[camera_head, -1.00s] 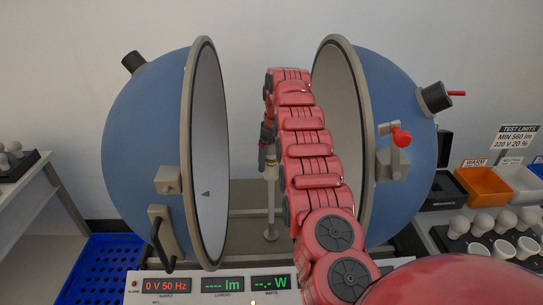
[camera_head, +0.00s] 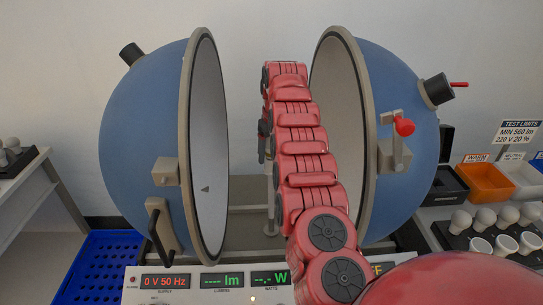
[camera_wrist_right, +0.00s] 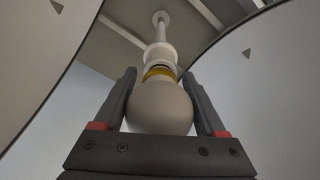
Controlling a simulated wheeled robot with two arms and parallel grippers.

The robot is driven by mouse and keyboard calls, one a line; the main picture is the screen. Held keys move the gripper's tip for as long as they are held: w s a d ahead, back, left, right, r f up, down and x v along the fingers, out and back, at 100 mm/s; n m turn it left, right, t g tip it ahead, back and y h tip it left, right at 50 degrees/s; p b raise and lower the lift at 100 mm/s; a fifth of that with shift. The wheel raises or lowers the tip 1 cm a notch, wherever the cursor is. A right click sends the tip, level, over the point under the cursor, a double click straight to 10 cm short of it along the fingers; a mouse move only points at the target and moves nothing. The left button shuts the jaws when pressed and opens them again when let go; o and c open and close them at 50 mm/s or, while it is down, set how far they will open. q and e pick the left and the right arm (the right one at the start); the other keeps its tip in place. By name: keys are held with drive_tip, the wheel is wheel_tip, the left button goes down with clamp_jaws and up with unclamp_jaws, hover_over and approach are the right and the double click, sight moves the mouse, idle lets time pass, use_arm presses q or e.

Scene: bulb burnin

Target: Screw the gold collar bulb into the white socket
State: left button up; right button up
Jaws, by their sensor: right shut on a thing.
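The bulb (camera_wrist_right: 160,105) has a frosted white globe and a gold collar (camera_wrist_right: 160,72). My right gripper (camera_wrist_right: 160,80) is shut on its globe, one finger on each side. The collar end points at the white socket (camera_wrist_right: 158,54) on top of a thin post. Collar and socket are in line and look very close or touching; how far the bulb is in, I cannot tell. In the head view my right gripper (camera_head: 264,142) is mostly hidden behind my red arm, between the two halves of the open sphere. My left gripper is not in view.
Blue sphere halves stand open at left (camera_head: 140,150) and right (camera_head: 405,110) of my arm. The front panel (camera_head: 210,283) reads 0 V 50 Hz. A tray of bulbs (camera_head: 490,235), an orange bin (camera_head: 486,182) and a limits sign (camera_head: 516,132) are at right. A blue crate (camera_head: 95,268) is at left.

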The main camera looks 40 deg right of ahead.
drive_tip(key=shift+a+m, duration=0.15)
drive_tip(key=shift+m, duration=0.95)
drive_tip(key=shift+r+m+h+p, duration=0.1)
drive_tip(key=shift+m+h+p, duration=0.3)
drive_tip(key=shift+m, duration=0.5)
drive_tip(key=o, duration=1.3)
